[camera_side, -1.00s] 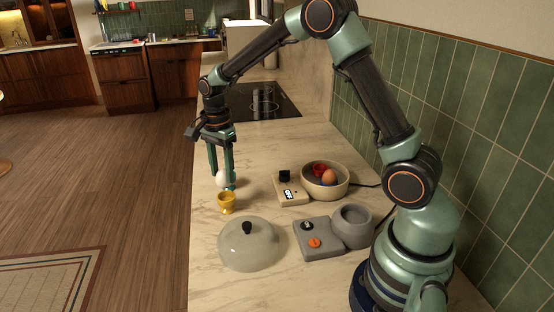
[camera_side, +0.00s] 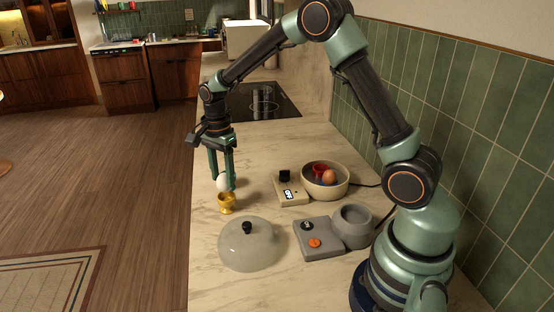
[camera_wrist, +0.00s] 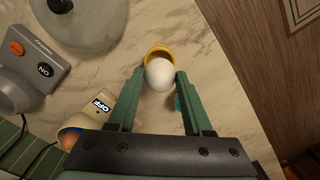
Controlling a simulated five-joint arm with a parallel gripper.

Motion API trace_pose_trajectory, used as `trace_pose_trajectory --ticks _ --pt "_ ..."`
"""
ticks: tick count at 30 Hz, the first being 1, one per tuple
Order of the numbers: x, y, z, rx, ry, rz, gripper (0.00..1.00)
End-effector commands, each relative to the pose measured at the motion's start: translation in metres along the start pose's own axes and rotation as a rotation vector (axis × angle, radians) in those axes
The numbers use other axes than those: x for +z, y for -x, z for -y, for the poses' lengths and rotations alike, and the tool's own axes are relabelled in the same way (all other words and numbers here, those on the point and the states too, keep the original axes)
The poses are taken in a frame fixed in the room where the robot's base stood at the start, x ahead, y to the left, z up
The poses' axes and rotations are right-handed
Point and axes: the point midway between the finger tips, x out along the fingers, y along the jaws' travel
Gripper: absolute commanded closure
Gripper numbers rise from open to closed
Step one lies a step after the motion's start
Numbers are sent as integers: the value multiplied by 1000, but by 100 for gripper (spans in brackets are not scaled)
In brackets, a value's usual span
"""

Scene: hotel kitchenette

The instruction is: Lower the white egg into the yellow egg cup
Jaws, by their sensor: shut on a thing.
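My gripper (camera_side: 222,184) is shut on the white egg (camera_side: 223,181), with one finger on each side of it. The egg is just above and slightly behind the yellow egg cup (camera_side: 227,204), which stands upright on the counter. In the wrist view the egg (camera_wrist: 159,74) lies between my fingertips (camera_wrist: 158,80) and covers part of the yellow cup (camera_wrist: 158,50), whose far rim shows beyond it. I cannot tell whether the egg touches the cup.
A glass lid (camera_side: 249,250) with a black knob stands in front of the cup. To the right are a cream cooker (camera_side: 325,192) holding a red thing and a brown egg, and a grey cooker (camera_side: 318,240).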

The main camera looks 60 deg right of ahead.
Motion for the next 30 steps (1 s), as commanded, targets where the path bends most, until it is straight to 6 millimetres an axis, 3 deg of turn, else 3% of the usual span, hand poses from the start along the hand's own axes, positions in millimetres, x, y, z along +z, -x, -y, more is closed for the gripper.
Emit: trace_pose_trajectory --ticks 30 --pt "0 -14 0 0 0 0 72"
